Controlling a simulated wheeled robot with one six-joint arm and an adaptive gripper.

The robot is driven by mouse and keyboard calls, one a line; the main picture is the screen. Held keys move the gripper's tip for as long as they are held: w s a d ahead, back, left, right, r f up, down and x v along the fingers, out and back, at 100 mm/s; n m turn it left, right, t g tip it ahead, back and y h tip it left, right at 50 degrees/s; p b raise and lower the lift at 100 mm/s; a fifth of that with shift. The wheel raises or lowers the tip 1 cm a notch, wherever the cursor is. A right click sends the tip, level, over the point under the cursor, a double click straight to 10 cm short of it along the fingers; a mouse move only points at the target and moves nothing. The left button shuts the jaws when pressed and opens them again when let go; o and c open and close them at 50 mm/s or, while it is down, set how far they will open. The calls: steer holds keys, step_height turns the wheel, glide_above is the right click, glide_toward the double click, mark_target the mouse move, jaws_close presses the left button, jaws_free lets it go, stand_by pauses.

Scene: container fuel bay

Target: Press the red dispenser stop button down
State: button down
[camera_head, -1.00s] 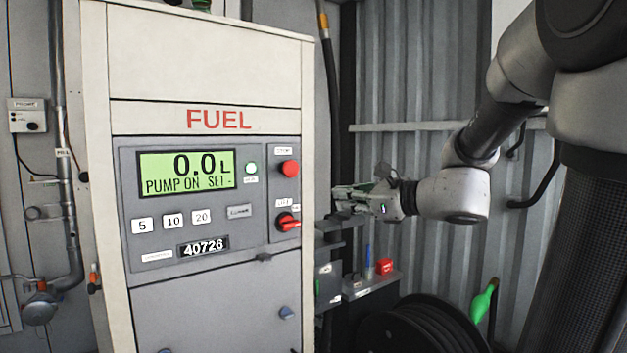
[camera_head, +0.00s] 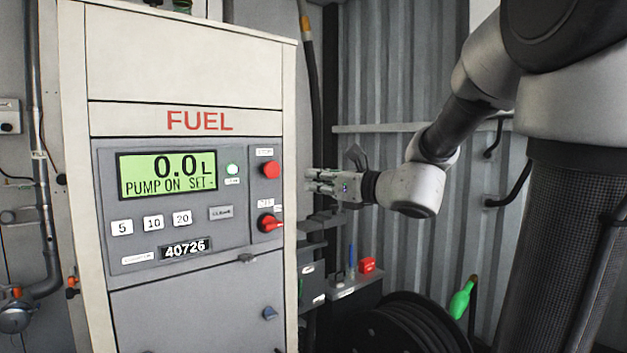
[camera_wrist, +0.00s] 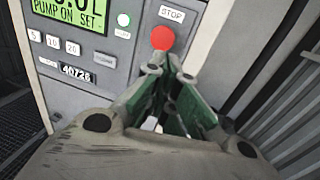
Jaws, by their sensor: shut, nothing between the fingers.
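The red stop button (camera_head: 271,170) sits on the upper right of the grey panel on the fuel dispenser (camera_head: 190,318), under a small label. In the wrist view the red button (camera_wrist: 163,38) is just beyond the fingertips, below a label reading STOP. My gripper (camera_head: 308,181) is to the right of the dispenser in the head view, at about the button's height. Its green-padded fingers (camera_wrist: 166,66) are shut with nothing between them. A gap to the button seems to remain; contact cannot be made out.
A red rotary switch (camera_head: 268,222) sits below the button. The display (camera_head: 167,175) reads 0.0 L, PUMP ON. A shelf (camera_head: 350,287) with a red item, a hose reel (camera_head: 400,325) and a corrugated wall (camera_head: 385,70) are at the right.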

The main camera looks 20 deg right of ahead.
mark_target(274, 175)
steer(key=x, duration=1)
steer(key=shift+w+a, duration=0.15)
steer(key=shift+w, duration=0.05)
steer(key=shift+w+a, duration=0.1)
steer(key=shift+w, duration=0.15)
